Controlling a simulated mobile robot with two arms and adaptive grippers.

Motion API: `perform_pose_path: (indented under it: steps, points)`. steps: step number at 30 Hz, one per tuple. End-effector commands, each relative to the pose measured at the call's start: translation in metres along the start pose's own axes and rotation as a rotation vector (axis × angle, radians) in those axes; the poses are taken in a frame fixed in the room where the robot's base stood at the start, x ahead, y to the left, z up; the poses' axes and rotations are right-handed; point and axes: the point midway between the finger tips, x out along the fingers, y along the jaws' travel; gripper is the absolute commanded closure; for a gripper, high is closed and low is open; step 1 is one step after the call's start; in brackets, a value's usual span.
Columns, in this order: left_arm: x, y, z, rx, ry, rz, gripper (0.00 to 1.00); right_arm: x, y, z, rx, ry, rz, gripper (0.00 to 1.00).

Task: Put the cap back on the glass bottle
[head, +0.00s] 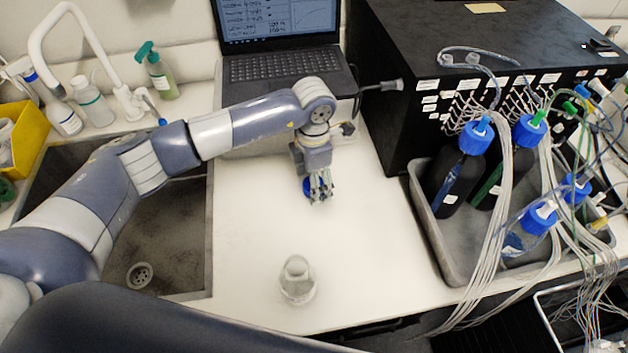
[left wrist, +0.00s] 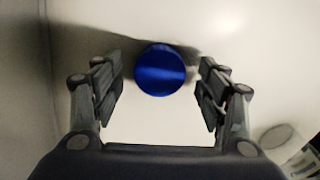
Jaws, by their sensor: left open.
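The blue cap (head: 307,187) is on the white counter, partly hidden behind my left gripper (head: 320,192) in the head view. In the left wrist view the round blue cap (left wrist: 161,70) shows between the two spread fingers of my left gripper (left wrist: 160,88), with a gap on each side. The fingers are open and hold nothing. The clear glass bottle (head: 297,281) stands uncapped on the counter, nearer the front edge than the cap. My right gripper is not seen.
A sink (head: 180,225) lies to the left, under my left arm. A laptop (head: 283,65) stands at the back. A grey tray (head: 437,235) with blue-capped bottles and many tubes is at the right, by a black box (head: 400,110). The counter around the glass bottle is clear.

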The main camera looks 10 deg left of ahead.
Motion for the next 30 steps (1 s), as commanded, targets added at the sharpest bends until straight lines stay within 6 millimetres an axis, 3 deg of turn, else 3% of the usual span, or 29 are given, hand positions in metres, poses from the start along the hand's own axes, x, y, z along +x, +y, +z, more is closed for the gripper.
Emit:
perform_pose_path:
  steps: [12,15,18,30]
  points:
    - [0.005,0.0002,0.0004,0.001,-0.001,0.001,0.32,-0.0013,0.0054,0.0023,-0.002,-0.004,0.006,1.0]
    - [0.0049,0.0002,0.0004,0.001,-0.001,0.001,0.54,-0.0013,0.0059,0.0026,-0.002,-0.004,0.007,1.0]
    - [0.0048,0.0002,0.0003,0.001,-0.001,0.001,0.69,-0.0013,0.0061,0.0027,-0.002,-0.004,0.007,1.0]
    - [0.0033,0.0005,0.0004,0.001,-0.002,0.001,0.69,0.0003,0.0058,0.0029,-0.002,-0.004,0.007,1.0]
